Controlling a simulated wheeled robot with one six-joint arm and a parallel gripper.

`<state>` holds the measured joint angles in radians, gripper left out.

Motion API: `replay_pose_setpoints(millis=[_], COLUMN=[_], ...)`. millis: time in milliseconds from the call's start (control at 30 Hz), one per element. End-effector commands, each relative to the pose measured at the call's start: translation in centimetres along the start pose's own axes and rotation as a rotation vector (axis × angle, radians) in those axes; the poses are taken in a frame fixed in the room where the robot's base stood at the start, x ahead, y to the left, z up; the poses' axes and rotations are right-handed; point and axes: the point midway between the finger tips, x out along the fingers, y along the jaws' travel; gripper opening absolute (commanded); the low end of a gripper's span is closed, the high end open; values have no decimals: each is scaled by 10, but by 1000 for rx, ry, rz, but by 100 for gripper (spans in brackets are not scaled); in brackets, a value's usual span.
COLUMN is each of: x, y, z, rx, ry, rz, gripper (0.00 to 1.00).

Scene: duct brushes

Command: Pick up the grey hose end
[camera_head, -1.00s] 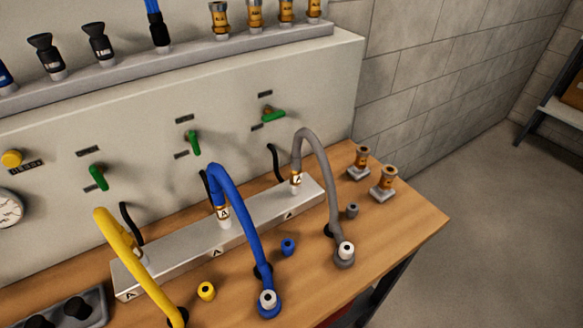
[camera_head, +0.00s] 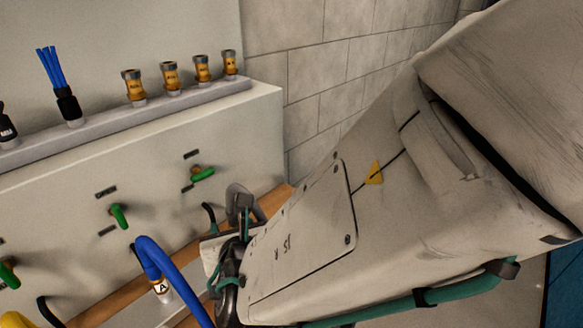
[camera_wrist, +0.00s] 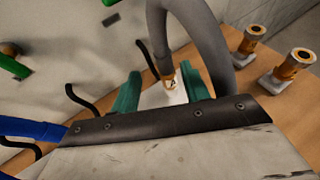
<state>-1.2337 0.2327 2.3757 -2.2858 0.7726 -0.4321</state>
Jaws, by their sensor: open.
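The grey hose arches at the top of the wrist view (camera_wrist: 206,40). One leg runs down into a brass fitting on the metal block (camera_wrist: 165,96), between my fingers in the picture. The other leg passes down to the right of my right finger and out of sight behind my gripper's dark edge. In the head view my arm covers most of the grey hose and the bench's right side.
Two brass fittings (camera_wrist: 250,40) (camera_wrist: 295,64) stand on the wooden bench to the right. The blue hose (camera_head: 172,272) arches left of my arm. Green valve handles (camera_head: 202,174) stick out from the panel, and more brass fittings (camera_head: 134,86) stand on the shelf.

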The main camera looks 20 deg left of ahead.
Motion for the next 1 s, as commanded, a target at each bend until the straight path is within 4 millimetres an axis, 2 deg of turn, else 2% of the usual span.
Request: replay_pose_setpoints(millis=[400, 533, 733, 767, 900, 1000], x=[56, 64, 64, 64, 64, 64], y=[-8, -7, -7, -7, -7, -7], z=[-4, -3, -3, -3, -3, -2], rx=[4, 5, 5, 5, 5, 5], ry=[0, -1, -1, -1, -2, -2], rz=[-6, -5, -4, -4, -4, -4], gripper=[46, 46, 46, 40, 1, 0])
